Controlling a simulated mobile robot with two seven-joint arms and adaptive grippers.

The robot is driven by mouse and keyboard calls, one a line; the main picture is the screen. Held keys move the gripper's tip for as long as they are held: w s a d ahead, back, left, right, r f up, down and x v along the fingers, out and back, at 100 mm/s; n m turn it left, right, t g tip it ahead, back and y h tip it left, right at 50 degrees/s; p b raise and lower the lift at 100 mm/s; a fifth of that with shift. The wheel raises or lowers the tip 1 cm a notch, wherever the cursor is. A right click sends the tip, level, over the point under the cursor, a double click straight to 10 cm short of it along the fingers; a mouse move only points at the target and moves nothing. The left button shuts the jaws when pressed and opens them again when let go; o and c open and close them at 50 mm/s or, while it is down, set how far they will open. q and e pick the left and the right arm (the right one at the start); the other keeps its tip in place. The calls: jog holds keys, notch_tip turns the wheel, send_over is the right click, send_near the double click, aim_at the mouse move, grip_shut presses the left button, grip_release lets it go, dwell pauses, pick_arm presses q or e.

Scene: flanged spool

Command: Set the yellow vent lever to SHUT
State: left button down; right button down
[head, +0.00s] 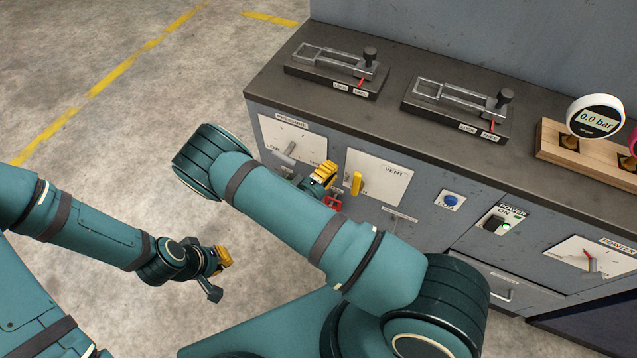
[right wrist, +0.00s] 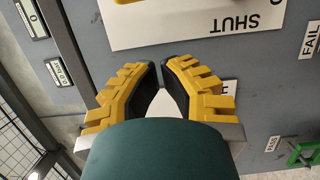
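The yellow vent lever (head: 357,183) stands out from the left part of the white VENT panel (head: 388,181) in the head view. My right gripper (head: 330,174) is just left of the lever, near the cabinet front, and looks apart from it. In the right wrist view the right gripper (right wrist: 162,80) shows a narrow gap between its fingers, with nothing held. The SHUT lettering (right wrist: 238,22) appears upside down on the panel. My left gripper (head: 222,260) hangs over the floor, its fingers too small to judge.
Left of VENT is the PRESSURE panel (head: 290,137) with a pointer. A red part (head: 334,204) is just below my right gripper. A blue button (head: 451,201) and a power switch (head: 495,222) are to the right. Two slide fixtures and a gauge (head: 595,120) stand on top.

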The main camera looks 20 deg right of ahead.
aim_at(358, 181)
pick_arm(q)
jog(key=shift+f, duration=0.15)
pick_arm(e)
jog(key=shift+s+d, duration=0.55)
jog(key=shift+s, duration=0.25)
jog(key=shift+s+d, duration=0.55)
jog(key=shift+s, duration=0.2)
jog(key=shift+s+d+r+m, duration=0.1)
jog(key=shift+s+d+m, duration=0.1)
jog(key=shift+s+m, duration=0.1)
pick_arm(q)
jog(key=shift+s+d, duration=0.25)
jog(key=shift+s, duration=0.5)
pick_arm(e)
jog(key=shift+w, duration=0.1)
